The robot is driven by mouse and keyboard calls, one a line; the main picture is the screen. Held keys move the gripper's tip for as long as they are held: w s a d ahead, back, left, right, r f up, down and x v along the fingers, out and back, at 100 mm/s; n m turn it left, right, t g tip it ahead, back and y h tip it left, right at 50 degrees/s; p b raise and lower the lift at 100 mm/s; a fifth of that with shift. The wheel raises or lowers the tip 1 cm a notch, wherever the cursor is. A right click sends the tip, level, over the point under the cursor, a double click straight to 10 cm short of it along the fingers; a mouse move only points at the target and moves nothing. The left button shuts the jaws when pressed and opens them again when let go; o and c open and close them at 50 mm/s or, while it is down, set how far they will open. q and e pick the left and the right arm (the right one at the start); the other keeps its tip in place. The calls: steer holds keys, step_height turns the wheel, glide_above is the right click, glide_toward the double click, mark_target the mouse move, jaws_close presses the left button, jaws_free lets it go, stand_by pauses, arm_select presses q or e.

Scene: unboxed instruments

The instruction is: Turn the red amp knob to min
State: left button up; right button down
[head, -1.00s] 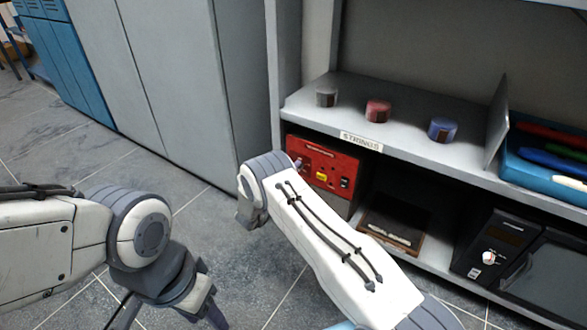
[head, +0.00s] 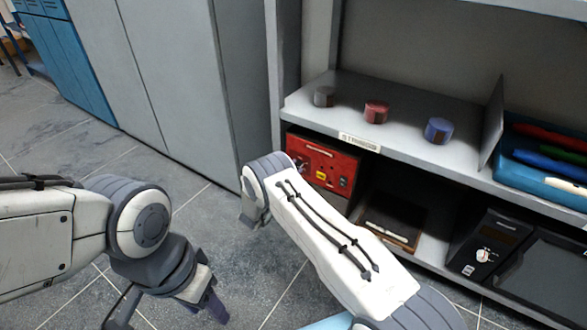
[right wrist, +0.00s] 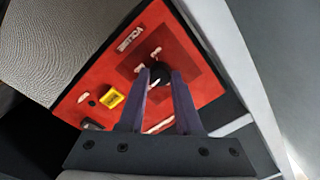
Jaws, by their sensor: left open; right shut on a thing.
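The red amp (head: 322,165) sits on the lower shelf, under the strings shelf. In the right wrist view its red front panel (right wrist: 185,62) fills the middle, with a "VOLUME" label (right wrist: 130,38) and a dark round knob (right wrist: 159,73). My right gripper (right wrist: 161,76) is shut on this knob, one finger on each side. White marks show close to the knob; its pointer direction is unclear. In the head view my right arm hides the knob and the right fingertips. My left gripper (head: 166,309) is open and empty above the floor at lower left.
A black amp (head: 492,245) with a pale knob and a brown open case (head: 393,222) share the lower shelf. Grey, red (head: 376,112) and blue round tins stand above, beside a blue tray (head: 535,178). Grey cabinets stand left; the floor before them is clear.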

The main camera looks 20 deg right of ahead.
steer(key=shift+s+n+y+p, duration=0.15)
steer(key=shift+n+p, duration=0.3)
steer(key=shift+n, duration=3.8)
steer(key=shift+w+n+y+p, duration=0.15)
steer(key=shift+n+p, duration=0.3)
steer(key=shift+n, duration=3.8)
steer(key=shift+s, duration=0.1)
steer(key=c, duration=0.6)
jaws_free()
